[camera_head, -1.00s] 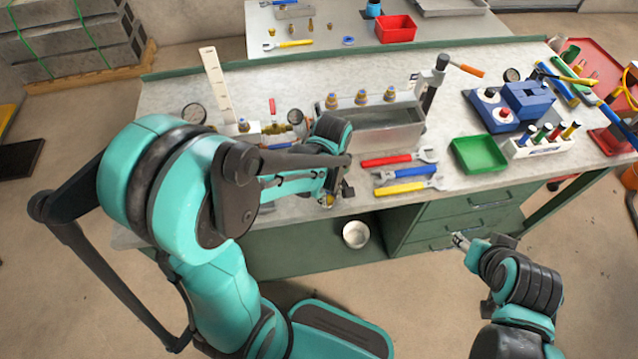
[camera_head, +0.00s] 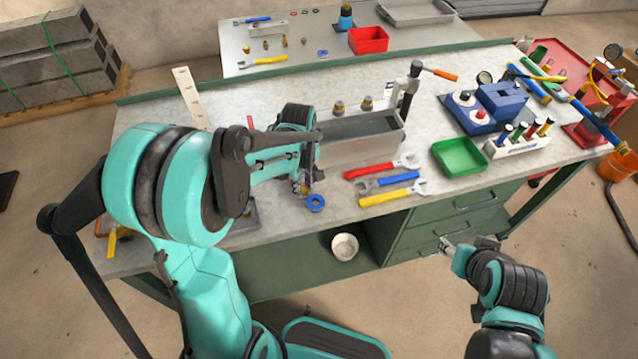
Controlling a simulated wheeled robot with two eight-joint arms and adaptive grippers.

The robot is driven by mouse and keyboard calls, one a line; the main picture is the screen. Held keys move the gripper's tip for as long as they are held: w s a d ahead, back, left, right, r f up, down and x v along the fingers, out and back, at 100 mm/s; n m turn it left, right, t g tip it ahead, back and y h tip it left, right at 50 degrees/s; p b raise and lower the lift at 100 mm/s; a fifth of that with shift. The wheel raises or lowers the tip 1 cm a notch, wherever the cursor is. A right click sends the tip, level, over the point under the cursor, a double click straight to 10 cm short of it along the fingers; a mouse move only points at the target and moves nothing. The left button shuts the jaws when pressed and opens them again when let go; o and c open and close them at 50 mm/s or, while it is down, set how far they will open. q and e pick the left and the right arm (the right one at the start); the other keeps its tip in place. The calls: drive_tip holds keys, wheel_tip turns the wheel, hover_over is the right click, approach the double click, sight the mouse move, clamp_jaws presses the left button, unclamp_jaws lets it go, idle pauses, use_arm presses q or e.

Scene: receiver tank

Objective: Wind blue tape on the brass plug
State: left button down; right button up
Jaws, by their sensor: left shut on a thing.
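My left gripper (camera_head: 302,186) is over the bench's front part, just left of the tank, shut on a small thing. It looks like the brass plug, though it is tiny and mostly hidden by the fingers. A roll of blue tape (camera_head: 316,203) lies on the bench just right of and in front of the fingertips. The grey receiver tank (camera_head: 362,143) stands behind, with brass-coloured fittings (camera_head: 339,108) along its back edge. My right gripper (camera_head: 447,245) is in front of the drawers, away from the bench top; its finger opening is unclear.
Red, blue and yellow wrenches (camera_head: 381,167) lie right of the tape. A white bucket (camera_head: 344,246) stands below the front edge. A second table (camera_head: 283,32) is behind.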

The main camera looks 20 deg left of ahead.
use_arm(q)
drive_tip(key=s, duration=0.1)
drive_tip(key=s+d, duration=0.1)
drive_tip(key=s, duration=0.3)
drive_tip(key=shift+s+d+r+p, duration=0.25)
drive_tip(key=shift+d+r+p, duration=0.05)
drive_tip(key=shift+p, duration=0.1)
wheel_tip(320, 180, up, 4)
drive_tip(key=p, duration=0.3)
drive_tip(key=shift+w+a+r, duration=0.1)
drive_tip(key=shift+w, duration=0.05)
drive_tip(key=shift+r+p, duration=0.65)
drive_tip(key=shift+p, duration=0.1)
